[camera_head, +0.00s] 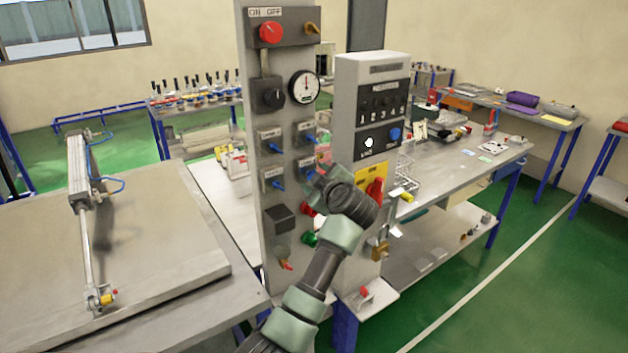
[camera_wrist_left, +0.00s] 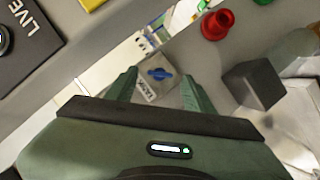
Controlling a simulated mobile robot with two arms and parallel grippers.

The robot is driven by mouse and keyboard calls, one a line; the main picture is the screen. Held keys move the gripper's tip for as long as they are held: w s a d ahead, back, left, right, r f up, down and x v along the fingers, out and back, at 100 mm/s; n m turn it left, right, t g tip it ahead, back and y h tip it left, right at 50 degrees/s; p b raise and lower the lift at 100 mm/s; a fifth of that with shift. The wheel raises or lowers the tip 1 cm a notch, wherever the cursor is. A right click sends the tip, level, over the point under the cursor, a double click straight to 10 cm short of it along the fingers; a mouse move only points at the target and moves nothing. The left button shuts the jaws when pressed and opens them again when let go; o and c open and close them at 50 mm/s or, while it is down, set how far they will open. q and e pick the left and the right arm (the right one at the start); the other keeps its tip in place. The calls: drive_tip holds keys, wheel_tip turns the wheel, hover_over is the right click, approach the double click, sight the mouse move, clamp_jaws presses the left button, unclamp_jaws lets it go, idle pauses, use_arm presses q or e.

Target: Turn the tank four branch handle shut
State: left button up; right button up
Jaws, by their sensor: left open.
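Several blue branch handles sit on grey plates on the tall grey panel (camera_head: 256,200) in the head view. One is at the upper left (camera_head: 273,147), one at the upper right (camera_head: 310,139) and one at the lower left (camera_head: 277,184). The lower right handle (camera_head: 307,174) is partly hidden by my left gripper (camera_head: 317,180). In the left wrist view the left gripper (camera_wrist_left: 160,88) is open, with a blue handle (camera_wrist_left: 158,73) on its labelled plate showing between the fingertips. The fingers do not visibly grip it. The label is too small to read surely. My right gripper is not in view.
A control box (camera_head: 372,80) with a red switch and a padlock (camera_head: 380,249) stands close on the right. A bench with a cylinder (camera_head: 77,170) is left.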

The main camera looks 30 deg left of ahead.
use_arm(q)
drive_tip(key=b+v, duration=0.1)
drive_tip(key=v, duration=0.5)
drive_tip(key=shift+f+b, duration=0.1)
drive_tip(key=shift+b, duration=0.25)
